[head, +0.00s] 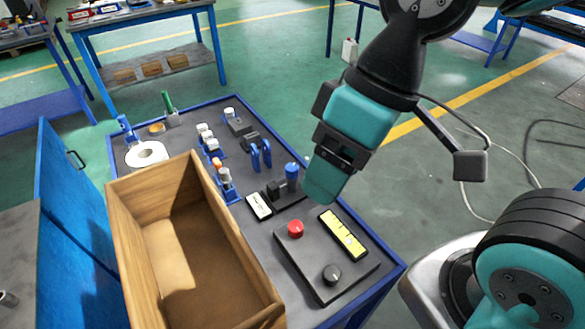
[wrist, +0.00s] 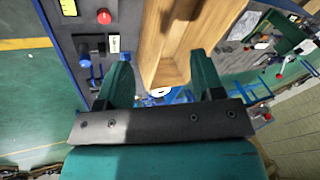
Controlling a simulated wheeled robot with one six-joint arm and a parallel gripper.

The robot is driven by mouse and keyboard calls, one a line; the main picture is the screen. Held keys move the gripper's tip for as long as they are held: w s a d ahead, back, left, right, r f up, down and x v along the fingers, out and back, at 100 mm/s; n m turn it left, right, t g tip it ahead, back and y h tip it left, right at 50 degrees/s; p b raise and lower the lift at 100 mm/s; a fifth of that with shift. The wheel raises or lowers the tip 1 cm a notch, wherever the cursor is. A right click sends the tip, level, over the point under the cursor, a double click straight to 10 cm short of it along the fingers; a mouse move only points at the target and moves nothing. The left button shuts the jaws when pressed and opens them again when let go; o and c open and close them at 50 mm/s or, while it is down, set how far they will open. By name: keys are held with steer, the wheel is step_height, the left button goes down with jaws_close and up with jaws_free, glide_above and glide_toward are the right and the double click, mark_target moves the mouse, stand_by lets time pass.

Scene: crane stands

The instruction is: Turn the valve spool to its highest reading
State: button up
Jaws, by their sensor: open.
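I cannot tell for sure which of these is the valve spool, and no reading is legible. The wrist view shows the red button (wrist: 103,16) and the blue cylinder (wrist: 84,62). My gripper (head: 322,183) is open and empty above the table's right edge; its fingers (wrist: 163,68) are spread apart.
An open wooden box (head: 118,226) stands on the left of the blue-edged table, rising above it. Several small fittings and a white roll (head: 147,154) lie further back. Blue clips (head: 261,154) stand behind the cylinder.

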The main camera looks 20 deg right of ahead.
steer(key=w+d+f+n+h, duration=0.2)
steer(key=w+n, duration=0.6)
steer(key=w, duration=0.7)
steer(key=n+h, duration=0.2)
steer(key=n, duration=0.4)
glide_toward(292, 167)
steer(key=shift+n, duration=0.3)
step_height(292, 167, down, 10)
steer(key=shift+a+f, duration=0.1)
steer(key=c, duration=0.9)
